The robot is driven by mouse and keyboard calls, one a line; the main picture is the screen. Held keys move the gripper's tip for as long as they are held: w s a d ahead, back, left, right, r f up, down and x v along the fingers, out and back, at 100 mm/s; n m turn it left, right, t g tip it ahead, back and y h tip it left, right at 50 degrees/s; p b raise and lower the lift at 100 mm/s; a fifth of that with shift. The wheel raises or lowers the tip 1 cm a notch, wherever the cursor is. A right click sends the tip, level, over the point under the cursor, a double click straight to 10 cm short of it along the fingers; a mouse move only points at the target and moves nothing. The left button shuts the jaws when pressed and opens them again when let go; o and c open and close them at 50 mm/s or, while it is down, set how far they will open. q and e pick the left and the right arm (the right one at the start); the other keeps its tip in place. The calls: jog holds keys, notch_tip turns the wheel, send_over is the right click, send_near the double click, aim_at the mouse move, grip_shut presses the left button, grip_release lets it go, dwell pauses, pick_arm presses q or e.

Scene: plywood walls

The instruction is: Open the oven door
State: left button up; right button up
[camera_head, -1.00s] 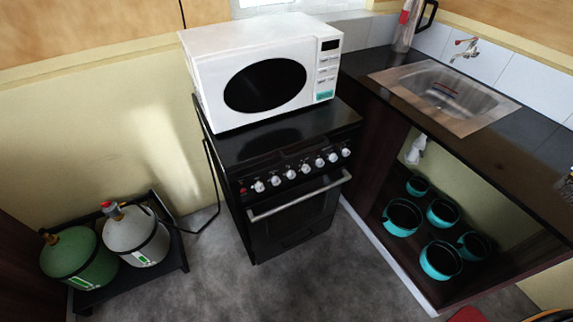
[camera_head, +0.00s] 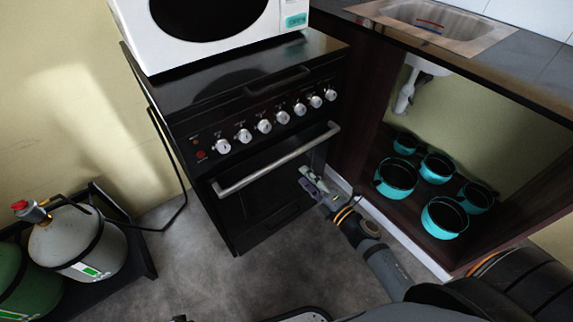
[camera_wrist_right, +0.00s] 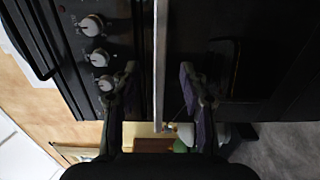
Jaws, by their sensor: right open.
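The black oven (camera_head: 230,130) stands against the wall with its door (camera_head: 258,198) shut. A long silver bar handle (camera_head: 275,163) runs across the top of the door. My right gripper (camera_head: 314,184) is open in front of the door, just below the handle's right part in the head view. In the right wrist view, the handle (camera_wrist_right: 160,60) runs between the two open fingers of my right gripper (camera_wrist_right: 158,86), with a gap on both sides. I cannot tell how deep the bar sits between them. My left gripper is in neither view.
White knobs (camera_head: 264,126) line the oven front above the handle. A white microwave (camera_head: 210,30) sits on top. Gas bottles (camera_head: 80,240) stand at left. An open cabinet with teal pots (camera_head: 445,217) is at right. Grey floor (camera_head: 190,270) is free before the oven.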

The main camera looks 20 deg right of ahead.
aim_at(288, 160)
jog(key=p+x, duration=0.1)
jog(key=x, duration=0.8)
jog(key=shift+x, duration=0.75)
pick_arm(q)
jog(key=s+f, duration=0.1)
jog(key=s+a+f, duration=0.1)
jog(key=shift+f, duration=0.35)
pick_arm(e)
grip_shut()
jog(key=shift+f, duration=0.1)
